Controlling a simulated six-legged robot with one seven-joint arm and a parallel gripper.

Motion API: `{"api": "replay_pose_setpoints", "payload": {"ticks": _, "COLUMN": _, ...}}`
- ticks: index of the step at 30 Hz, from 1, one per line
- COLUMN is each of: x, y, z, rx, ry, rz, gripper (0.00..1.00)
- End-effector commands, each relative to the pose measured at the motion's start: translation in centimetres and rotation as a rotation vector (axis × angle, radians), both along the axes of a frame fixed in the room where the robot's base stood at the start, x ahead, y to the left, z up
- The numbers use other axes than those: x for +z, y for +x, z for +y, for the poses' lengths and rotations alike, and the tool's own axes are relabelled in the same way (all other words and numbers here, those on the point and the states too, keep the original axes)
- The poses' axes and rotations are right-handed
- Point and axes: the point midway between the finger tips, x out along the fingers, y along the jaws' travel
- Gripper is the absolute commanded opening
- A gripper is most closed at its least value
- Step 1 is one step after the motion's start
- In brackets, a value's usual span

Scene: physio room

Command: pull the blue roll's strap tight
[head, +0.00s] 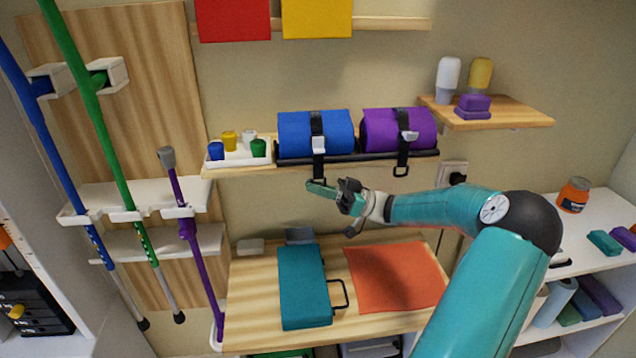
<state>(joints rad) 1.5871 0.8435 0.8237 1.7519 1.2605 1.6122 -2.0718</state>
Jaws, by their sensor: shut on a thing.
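The blue roll (293,134) lies on the wooden wall shelf in the head view. A black strap (316,122) with a pale buckle (319,143) goes around it, and its tail hangs over the shelf's front edge. My gripper (320,187) is just below the shelf, reaching in from the right. It is shut on the lower end of this strap's hanging tail. The fingers partly hide the exact hold.
A purple roll (378,130) with its own hanging strap lies right beside the blue one. A white tray of several small cups (240,158) stands at left. Below, a teal case (302,285) and an orange mat (398,278) lie on a wooden table.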

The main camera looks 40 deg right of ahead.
Motion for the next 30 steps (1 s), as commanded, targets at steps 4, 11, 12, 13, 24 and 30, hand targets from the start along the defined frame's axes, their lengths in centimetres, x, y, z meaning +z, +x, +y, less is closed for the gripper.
{"api": "replay_pose_setpoints", "payload": {"ticks": 4, "x": -3.2, "y": 0.1, "z": -0.2, "rx": -0.005, "ry": 0.005, "rz": 0.004, "gripper": 0.00}}
{"api": "replay_pose_setpoints", "payload": {"ticks": 11, "x": -5.0, "y": 0.0, "z": -0.1, "rx": -0.005, "ry": 0.001, "rz": 0.005, "gripper": 0.00}}
{"api": "replay_pose_setpoints", "payload": {"ticks": 12, "x": -5.0, "y": 0.0, "z": -0.1, "rx": -0.005, "ry": 0.001, "rz": 0.005, "gripper": 0.00}}
{"api": "replay_pose_setpoints", "payload": {"ticks": 13, "x": -5.0, "y": 0.0, "z": -0.1, "rx": -0.005, "ry": 0.001, "rz": 0.006, "gripper": 0.00}}
{"api": "replay_pose_setpoints", "payload": {"ticks": 24, "x": -5.0, "y": 0.0, "z": -0.1, "rx": -0.003, "ry": 0.001, "rz": 0.005, "gripper": 0.28}}
{"api": "replay_pose_setpoints", "payload": {"ticks": 30, "x": -5.0, "y": -0.2, "z": -0.3, "rx": -0.004, "ry": 0.001, "rz": 0.003, "gripper": 0.28}}
